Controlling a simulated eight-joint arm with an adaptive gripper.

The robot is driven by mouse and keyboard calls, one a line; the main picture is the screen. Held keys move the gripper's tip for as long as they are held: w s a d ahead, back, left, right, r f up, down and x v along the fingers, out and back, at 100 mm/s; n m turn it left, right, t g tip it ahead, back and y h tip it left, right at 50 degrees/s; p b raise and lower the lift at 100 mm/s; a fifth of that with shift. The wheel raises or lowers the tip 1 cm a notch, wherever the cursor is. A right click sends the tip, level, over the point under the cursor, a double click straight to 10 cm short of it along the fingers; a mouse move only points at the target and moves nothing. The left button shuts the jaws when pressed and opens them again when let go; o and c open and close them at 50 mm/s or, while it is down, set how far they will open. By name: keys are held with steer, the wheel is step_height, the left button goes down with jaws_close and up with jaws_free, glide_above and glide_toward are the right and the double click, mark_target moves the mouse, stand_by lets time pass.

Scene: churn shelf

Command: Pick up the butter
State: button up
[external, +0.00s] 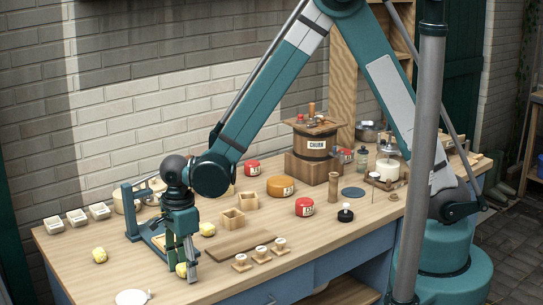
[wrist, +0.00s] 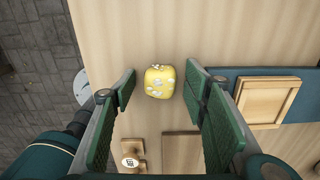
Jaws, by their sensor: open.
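A yellow lump of butter (wrist: 160,82) with pale flecks lies on the wooden worktop, centred between my fingers in the wrist view. My gripper (wrist: 160,92) is open, with a green-padded finger on each side of the lump and bare wood visible either side. In the external view my gripper (external: 188,276) points down at the near part of the table, and the same butter (external: 181,269) shows beside its fingers, partly hidden. Two similar yellow lumps, one at the left (external: 99,255) and one just behind my gripper (external: 207,229), lie on the worktop.
A blue stand with a wooden frame (wrist: 268,102) is close on the right in the wrist view. A white disc (external: 132,298) lies near the front edge. Wooden stamps (external: 262,252) and a board (external: 238,242) lie right of my gripper. The churn (external: 316,143) stands farther back.

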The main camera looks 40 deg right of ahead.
mark_target(184, 266)
stand_by(0.3)
steer(key=c, duration=1)
steer(key=shift+r, duration=0.15)
steer(key=shift+r+p, duration=0.3)
steer(key=shift+r, duration=4.6)
